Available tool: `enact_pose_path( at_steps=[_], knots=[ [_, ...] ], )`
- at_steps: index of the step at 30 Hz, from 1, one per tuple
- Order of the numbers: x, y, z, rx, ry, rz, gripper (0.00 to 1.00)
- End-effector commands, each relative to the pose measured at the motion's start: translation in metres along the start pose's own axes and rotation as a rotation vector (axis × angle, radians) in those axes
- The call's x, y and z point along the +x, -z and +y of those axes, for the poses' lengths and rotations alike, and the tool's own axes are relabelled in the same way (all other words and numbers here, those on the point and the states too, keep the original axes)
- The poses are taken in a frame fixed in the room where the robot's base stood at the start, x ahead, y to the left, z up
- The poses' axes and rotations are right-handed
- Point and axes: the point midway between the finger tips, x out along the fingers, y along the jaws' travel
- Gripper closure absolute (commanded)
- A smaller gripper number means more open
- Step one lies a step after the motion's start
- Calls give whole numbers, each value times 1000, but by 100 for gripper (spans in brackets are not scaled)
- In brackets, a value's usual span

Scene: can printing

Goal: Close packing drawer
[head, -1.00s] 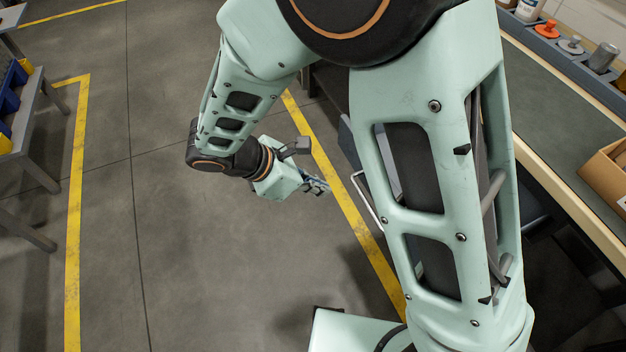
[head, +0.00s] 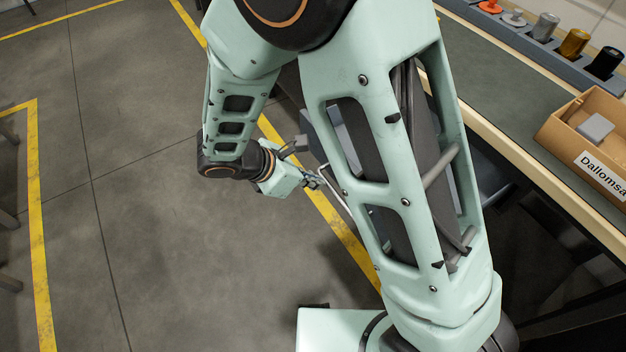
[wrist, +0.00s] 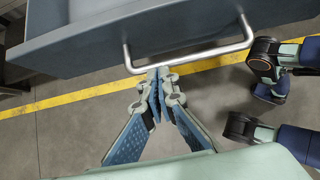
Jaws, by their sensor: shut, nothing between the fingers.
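The packing drawer, blue-grey, shows in the wrist view (wrist: 190,32) across the top, its front facing my gripper. In the head view a strip of the drawer (head: 314,128) juts out from under the bench, mostly hidden behind my arm. Its silver bar handle (wrist: 195,57) sticks out from the front. My gripper (wrist: 157,73) is shut and empty, its fingertips at the handle's left corner. I cannot tell whether they touch it. In the head view my gripper (head: 317,183) is low beside the drawer front.
The workbench (head: 490,75) runs along the right, with an open cardboard box (head: 560,125) and a rack of several small containers on top. A yellow floor line (head: 350,240) passes under the drawer. The grey floor (head: 190,240) to the left is clear.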

Motion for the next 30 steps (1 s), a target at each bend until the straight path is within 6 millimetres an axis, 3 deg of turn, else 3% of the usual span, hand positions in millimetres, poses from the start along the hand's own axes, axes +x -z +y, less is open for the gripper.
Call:
enact_pose_path(
  at_steps=[5, 11, 30],
  knots=[
    [9, -11, -1, 3, 3, 0, 100],
    [34, -41, -2, 6, 5, -1, 100],
    [142, -174, -3, 4, 4, 0, 100]
  ],
)
